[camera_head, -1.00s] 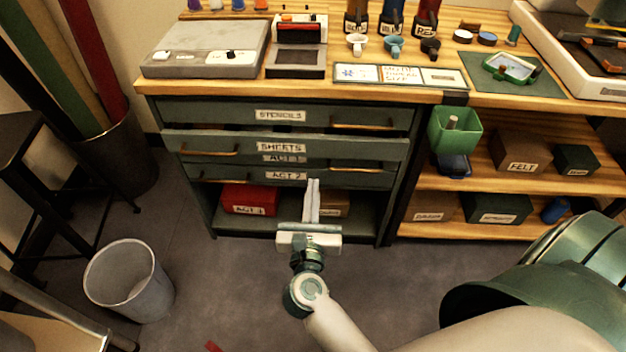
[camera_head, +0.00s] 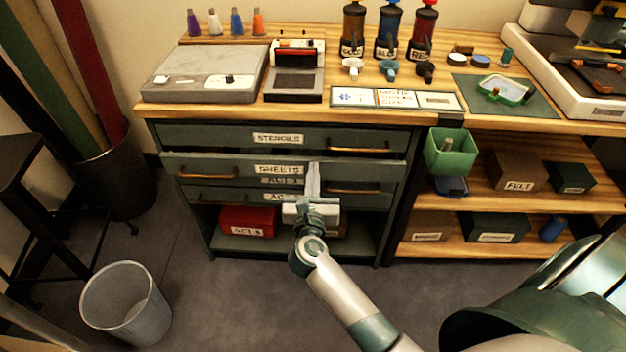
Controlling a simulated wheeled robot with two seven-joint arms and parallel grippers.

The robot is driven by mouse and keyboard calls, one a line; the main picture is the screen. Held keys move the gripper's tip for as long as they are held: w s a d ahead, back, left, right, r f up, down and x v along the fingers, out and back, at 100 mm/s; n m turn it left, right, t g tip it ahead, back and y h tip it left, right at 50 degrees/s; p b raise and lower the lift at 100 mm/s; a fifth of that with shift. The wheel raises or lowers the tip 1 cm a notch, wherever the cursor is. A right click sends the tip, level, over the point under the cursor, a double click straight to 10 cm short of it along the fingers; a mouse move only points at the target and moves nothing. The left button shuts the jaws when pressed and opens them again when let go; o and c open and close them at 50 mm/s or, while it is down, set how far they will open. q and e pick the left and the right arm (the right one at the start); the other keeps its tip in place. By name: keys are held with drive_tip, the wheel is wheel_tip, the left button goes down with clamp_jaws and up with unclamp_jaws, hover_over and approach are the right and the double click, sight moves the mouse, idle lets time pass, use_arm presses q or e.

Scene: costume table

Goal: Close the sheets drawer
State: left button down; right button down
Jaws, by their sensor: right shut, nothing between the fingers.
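The sheets drawer (camera_head: 224,168) is the green drawer front labelled SHEETS below the stencils drawer (camera_head: 222,137). It stands out a little from the cabinet, and a gap shows above its top edge. My right gripper (camera_head: 313,168) is shut and empty, its fingers pointing up and away in front of the right part of the drawer front, right of the label. I cannot tell whether the fingertips touch the front. The ACT 2 drawer (camera_head: 222,195) is below, partly hidden by my gripper. My left gripper is not in view.
A red box (camera_head: 247,221) sits in the open shelf under the drawers. A green bin (camera_head: 451,151) hangs at the cabinet's right. A wastebasket (camera_head: 126,303) stands on the floor at left. The worktop (camera_head: 300,112) above holds bottles, cups and devices.

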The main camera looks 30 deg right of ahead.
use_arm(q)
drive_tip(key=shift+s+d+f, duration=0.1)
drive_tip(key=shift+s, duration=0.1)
use_arm(e)
drive_tip(key=x, duration=0.4)
drive_tip(key=shift+w, duration=0.1)
drive_tip(key=shift+d+r, duration=0.15)
drive_tip(key=shift+r, duration=0.15)
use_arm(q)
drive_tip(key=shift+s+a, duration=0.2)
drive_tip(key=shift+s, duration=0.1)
